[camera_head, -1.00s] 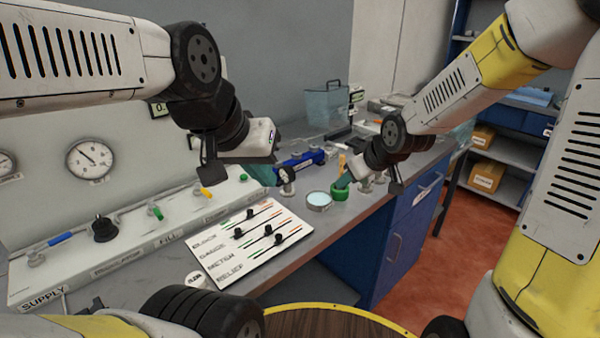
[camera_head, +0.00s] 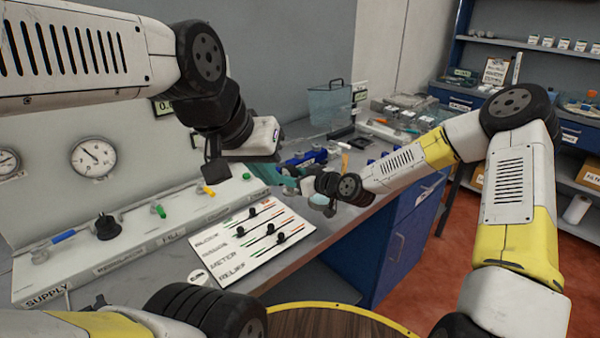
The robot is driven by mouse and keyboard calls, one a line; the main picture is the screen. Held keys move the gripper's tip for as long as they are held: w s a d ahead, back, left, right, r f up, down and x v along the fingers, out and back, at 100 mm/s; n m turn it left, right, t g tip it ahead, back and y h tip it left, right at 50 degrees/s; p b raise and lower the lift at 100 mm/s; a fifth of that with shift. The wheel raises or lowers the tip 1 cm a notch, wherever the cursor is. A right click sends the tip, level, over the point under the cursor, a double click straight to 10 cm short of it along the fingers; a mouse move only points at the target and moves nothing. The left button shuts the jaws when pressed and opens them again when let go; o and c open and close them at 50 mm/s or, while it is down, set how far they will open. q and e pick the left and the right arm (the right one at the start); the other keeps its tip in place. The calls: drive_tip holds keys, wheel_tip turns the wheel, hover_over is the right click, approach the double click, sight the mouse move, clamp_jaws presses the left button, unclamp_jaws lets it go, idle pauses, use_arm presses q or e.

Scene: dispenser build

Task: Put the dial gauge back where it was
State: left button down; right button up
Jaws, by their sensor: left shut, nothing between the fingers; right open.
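I cannot pick out a loose dial gauge for certain. A round white gauge (camera_head: 93,157) with a dark needle is fixed on the wall panel at left, and part of a second gauge (camera_head: 8,162) shows at the left edge. My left gripper (camera_head: 280,178) is shut and empty above the bench, near a blue fixture (camera_head: 305,159). My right gripper (camera_head: 291,183) is open, close beside the left one at its right; I cannot tell if they touch. My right wrist hides the bench spot where a round pale-faced piece and a green ring stood.
A white card (camera_head: 225,250) with black knobs lies on the front of the bench. A long manifold (camera_head: 130,250) with coloured valve handles runs along the left. A clear bin (camera_head: 328,105) and trays (camera_head: 410,110) stand at the back. Blue drawers (camera_head: 410,225) are below.

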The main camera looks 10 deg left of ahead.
sight(285, 174)
drive_tip(key=x, duration=0.4)
drive_tip(key=shift+w+a+f, duration=0.2)
drive_tip(key=shift+a+f, duration=0.05)
drive_tip(key=shift+c, duration=0.2)
clamp_jaws()
